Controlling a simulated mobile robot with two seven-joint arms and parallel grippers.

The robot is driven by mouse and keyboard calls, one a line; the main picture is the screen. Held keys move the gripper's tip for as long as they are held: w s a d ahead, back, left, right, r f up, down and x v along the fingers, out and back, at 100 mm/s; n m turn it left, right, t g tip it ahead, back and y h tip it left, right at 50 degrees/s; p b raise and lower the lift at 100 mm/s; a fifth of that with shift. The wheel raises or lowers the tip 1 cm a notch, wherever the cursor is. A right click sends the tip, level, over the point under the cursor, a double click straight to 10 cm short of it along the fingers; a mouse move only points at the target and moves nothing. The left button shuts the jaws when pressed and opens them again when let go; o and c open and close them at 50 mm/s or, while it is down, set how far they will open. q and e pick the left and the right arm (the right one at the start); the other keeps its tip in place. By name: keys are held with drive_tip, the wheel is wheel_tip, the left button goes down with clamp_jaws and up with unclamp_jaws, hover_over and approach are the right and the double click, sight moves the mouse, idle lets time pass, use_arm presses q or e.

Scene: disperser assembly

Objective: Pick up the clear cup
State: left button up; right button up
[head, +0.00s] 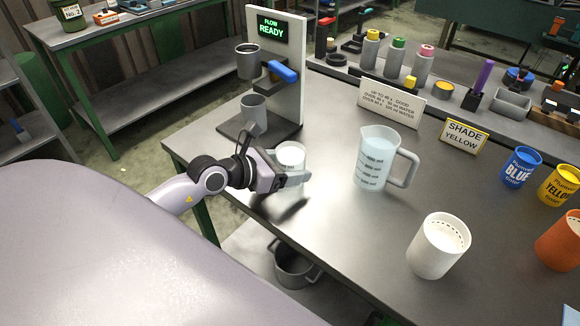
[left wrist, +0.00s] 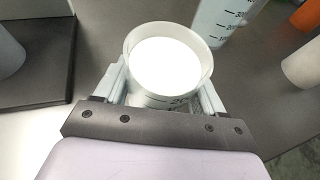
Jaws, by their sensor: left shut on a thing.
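The clear cup (head: 291,156) is small, with dark marks on its side and white contents. It stands upright near the left edge of the table, by the dispenser. My left gripper (head: 285,178) is shut on it, with one finger on each side. In the left wrist view the cup (left wrist: 165,65) sits between the two fingers of the gripper (left wrist: 165,90). I cannot tell whether the cup's base touches the table. My right gripper is not in view.
A dispenser (head: 290,85) reading "FLOW READY" stands behind the cup, with a grey cup (head: 254,108) on its base. A clear measuring jug (head: 374,160) is to the right, and a white container (head: 438,246) is at the front right. The table (head: 330,235) is clear between them.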

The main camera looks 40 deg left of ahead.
use_arm(q)
wheel_tip(320, 180, up, 19)
drive_tip(key=shift+r+p, duration=0.15)
drive_tip(key=shift+p, duration=0.2)
idle(1.0)
drive_tip(key=shift+r, duration=0.1)
drive_tip(key=s+d+f+m+h, duration=0.1)
drive_tip(key=s+d+f, duration=0.5)
drive_tip(key=d+f, duration=0.2)
drive_tip(key=shift+s+d+f+g+h, duration=0.2)
drive_tip(key=shift+d+f+g+h, duration=0.15)
drive_tip(key=shift+f, duration=0.1)
drive_tip(key=shift+a, duration=0.2)
